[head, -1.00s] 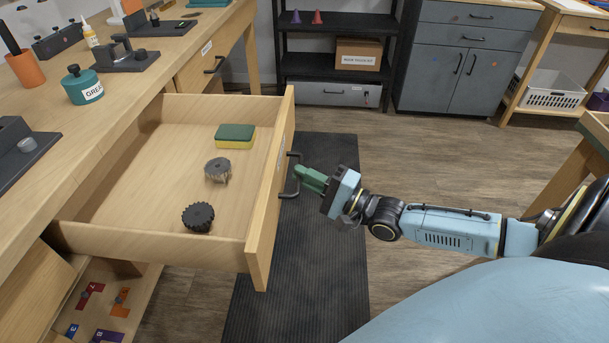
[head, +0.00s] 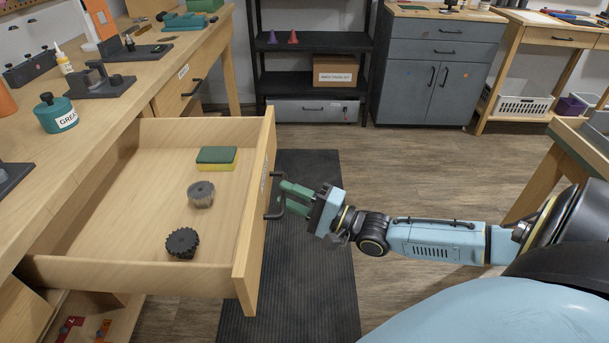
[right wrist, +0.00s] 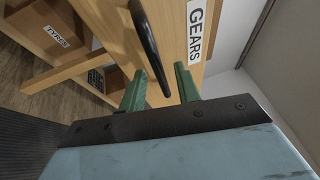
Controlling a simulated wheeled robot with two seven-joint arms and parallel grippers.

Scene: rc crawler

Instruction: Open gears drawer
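The gears drawer (head: 150,268) is pulled far out of the wooden workbench on the left. Its front bears a "GEARS" label (right wrist: 195,30) in the right wrist view. A dark bar handle (head: 275,201) is on the front; it also shows in the right wrist view (right wrist: 148,42). My right gripper (head: 286,198) is at the handle. In the right wrist view its green fingers (right wrist: 160,82) are spread apart, with the handle's lower end between them and a gap visible. My left gripper is not in view.
Inside the drawer lie a green and yellow sponge (head: 216,158), a grey gear (head: 201,194) and a dark gear (head: 182,243). A grease jar (head: 56,113) stands on the bench. A dark mat (head: 310,270) covers the floor beside the drawer. Floor ahead is clear.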

